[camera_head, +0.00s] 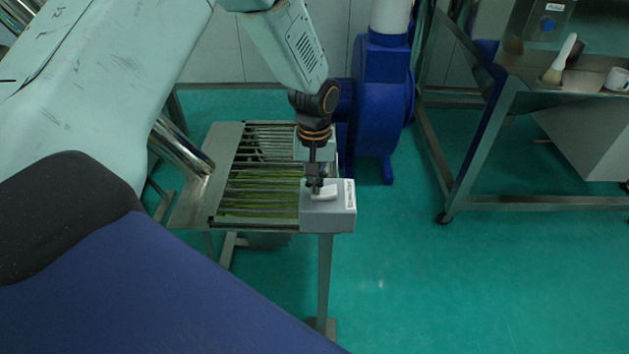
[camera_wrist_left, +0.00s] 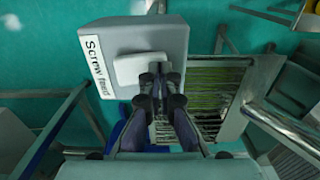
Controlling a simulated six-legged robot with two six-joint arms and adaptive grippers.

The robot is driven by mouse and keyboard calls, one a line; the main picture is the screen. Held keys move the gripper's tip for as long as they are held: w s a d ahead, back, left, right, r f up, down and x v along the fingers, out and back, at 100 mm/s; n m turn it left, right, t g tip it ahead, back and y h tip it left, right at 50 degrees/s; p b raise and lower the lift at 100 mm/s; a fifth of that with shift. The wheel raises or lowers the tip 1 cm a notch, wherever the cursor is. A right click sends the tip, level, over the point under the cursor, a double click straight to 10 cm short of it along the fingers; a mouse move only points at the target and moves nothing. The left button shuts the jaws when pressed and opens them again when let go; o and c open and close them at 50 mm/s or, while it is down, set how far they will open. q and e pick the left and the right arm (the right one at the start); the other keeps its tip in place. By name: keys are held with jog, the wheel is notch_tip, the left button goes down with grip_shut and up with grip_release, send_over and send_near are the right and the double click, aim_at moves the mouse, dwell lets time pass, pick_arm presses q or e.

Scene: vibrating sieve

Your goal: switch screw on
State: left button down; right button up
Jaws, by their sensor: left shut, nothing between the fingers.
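The screw feed switch box (camera_head: 342,216) is a grey box on the near right corner of the slatted metal table. It has a white rocker or button plate (camera_head: 326,191) on top. In the left wrist view the box (camera_wrist_left: 178,42) carries a "Screw feed" label (camera_wrist_left: 96,66), and the white switch plate (camera_wrist_left: 135,68) is beside the fingertips. My left gripper (camera_head: 316,190) points down at the switch, shut and empty; its fingertips (camera_wrist_left: 160,72) overlap the plate's edge. I cannot tell whether they touch it or which way the switch is set. My right gripper is not in view.
The slatted table (camera_head: 228,135) stands under my left arm. A blue machine housing (camera_head: 380,95) rises just behind it. A metal bench (camera_head: 530,85) with a brush (camera_head: 561,60) and a white cup (camera_head: 617,79) stands at the right. Green floor (camera_head: 440,280) is clear at the front right.

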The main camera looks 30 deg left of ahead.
pick_arm(q)
jog(key=shift+w+d+r, duration=0.1)
jog(key=shift+w+d+r, duration=0.25)
jog(key=shift+d+r, duration=0.05)
jog(key=shift+d, duration=0.25)
jog(key=shift+a, duration=0.1)
jog(key=shift+r+p, duration=0.65)
jog(key=shift+p, duration=0.2)
jog(key=r+p, duration=0.1)
jog(key=r, duration=0.1)
jog(key=r+p, duration=0.1)
jog(key=p, duration=0.1)
jog(key=shift+s+a+r, duration=0.15)
jog(key=shift+a+r, duration=0.25)
notch_tip(320, 180, up, 8)
jog(key=b, duration=0.1)
send_over(309, 197)
jog(key=shift+a+r, duration=0.2)
jog(key=shift+r, duration=0.1)
jog(key=shift+d, duration=0.15)
